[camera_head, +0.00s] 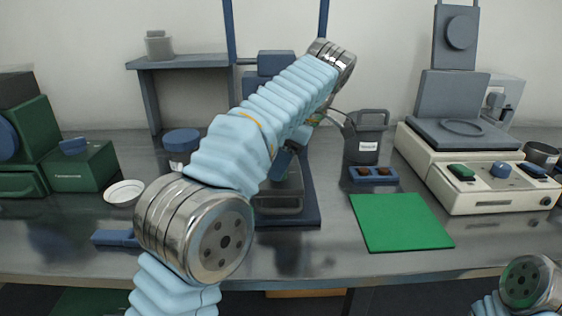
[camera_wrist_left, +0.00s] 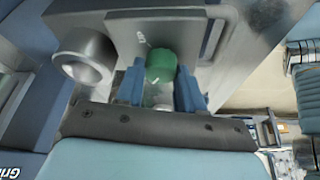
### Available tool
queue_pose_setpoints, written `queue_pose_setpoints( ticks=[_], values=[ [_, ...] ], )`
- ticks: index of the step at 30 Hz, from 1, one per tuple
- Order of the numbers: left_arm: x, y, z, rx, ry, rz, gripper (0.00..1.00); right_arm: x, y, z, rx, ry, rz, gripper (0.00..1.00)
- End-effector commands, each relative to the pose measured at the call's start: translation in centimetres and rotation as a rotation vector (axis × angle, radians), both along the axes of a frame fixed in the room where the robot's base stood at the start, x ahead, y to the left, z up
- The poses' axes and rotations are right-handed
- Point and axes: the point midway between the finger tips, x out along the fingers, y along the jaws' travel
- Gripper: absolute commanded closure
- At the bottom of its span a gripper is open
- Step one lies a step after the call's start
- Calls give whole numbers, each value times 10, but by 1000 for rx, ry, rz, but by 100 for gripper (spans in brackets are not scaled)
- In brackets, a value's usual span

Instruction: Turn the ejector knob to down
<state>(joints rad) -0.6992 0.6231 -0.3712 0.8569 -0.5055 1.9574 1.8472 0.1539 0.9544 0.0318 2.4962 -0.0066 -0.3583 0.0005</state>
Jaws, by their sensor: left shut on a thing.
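In the left wrist view, a round green knob (camera_wrist_left: 160,66) sits on a grey plate of a blue-grey machine. I take it to be the ejector knob; the direction it points cannot be told. The two blue fingers of my left gripper (camera_wrist_left: 160,88) stand on either side of it and are shut on it. In the head view, my left arm crosses in front of the blue-framed machine (camera_head: 313,205) and hides the knob and most of the machine's middle. My right gripper is out of view; only part of my right arm shows at the lower right.
A grey metal cylinder (camera_wrist_left: 85,58) sticks out left of the knob in the wrist view. Right of the machine are a dark handled pot (camera_head: 366,140), a small blue block (camera_head: 373,174), a green mat (camera_head: 402,222) and a cream device (camera_head: 490,190). A white dish (camera_head: 124,193) lies left.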

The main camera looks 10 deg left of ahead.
Motion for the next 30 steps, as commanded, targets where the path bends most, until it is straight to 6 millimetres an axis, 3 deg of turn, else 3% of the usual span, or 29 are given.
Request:
queue_pose_setpoints(
  ticks=[19, 20, 24, 30],
  values=[
    [0, 0, 0, -1, -1, 56, 93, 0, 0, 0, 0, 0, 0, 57],
    [0, 0, 0, -1, -1, 56, 61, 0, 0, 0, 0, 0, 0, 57],
    [0, 0, 0, -1, 0, 55, 40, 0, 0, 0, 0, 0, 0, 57],
    [0, 0, 0, 0, 0, 55, 37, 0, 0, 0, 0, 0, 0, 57]
  ],
)
